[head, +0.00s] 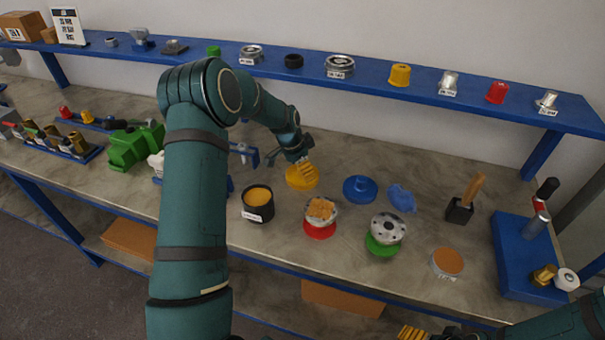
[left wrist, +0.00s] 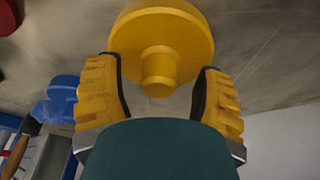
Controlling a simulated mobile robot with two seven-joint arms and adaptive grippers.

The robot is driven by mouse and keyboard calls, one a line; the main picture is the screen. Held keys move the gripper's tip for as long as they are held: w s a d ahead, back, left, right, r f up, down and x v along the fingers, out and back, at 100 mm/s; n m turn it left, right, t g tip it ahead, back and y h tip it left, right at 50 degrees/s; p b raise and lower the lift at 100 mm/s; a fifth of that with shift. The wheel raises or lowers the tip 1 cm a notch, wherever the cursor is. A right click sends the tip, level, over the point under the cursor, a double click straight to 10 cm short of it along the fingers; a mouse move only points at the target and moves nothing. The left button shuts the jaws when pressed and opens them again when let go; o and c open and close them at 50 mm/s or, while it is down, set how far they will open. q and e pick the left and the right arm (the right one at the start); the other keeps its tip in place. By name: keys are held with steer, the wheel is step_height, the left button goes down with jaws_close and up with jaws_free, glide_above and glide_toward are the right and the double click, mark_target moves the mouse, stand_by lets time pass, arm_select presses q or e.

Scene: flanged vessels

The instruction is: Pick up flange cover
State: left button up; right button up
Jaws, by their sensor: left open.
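A yellow flange cover, a round disc with a knob, lies on the bench in the head view (head: 299,183). In the left wrist view, the yellow cover (left wrist: 163,28) has its knob pointing toward my palm. My left gripper (head: 306,168) is at this cover. In the left wrist view its yellow fingers (left wrist: 160,76) are apart, one on each side of the knob, with gaps showing. A blue flange cover (head: 360,189) lies to the right. My right gripper (head: 414,333) only partly shows at the bottom edge, and its jaw state is unclear.
A black pot (head: 258,204), a vessel on a red base (head: 320,229), a flanged vessel on a green base (head: 384,246) and a blue cloth (head: 402,198) stand or lie nearby. A blue shelf (head: 310,77) runs along the back. A mallet (head: 462,208) stands right.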

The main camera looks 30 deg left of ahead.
arm_select(q)
steer(key=shift+w+f, duration=0.1)
steer(key=shift+f, duration=0.2)
steer(key=shift+c, duration=0.2)
steer(key=shift+d, duration=0.1)
jaws_close()
steer(key=shift+r, duration=0.1)
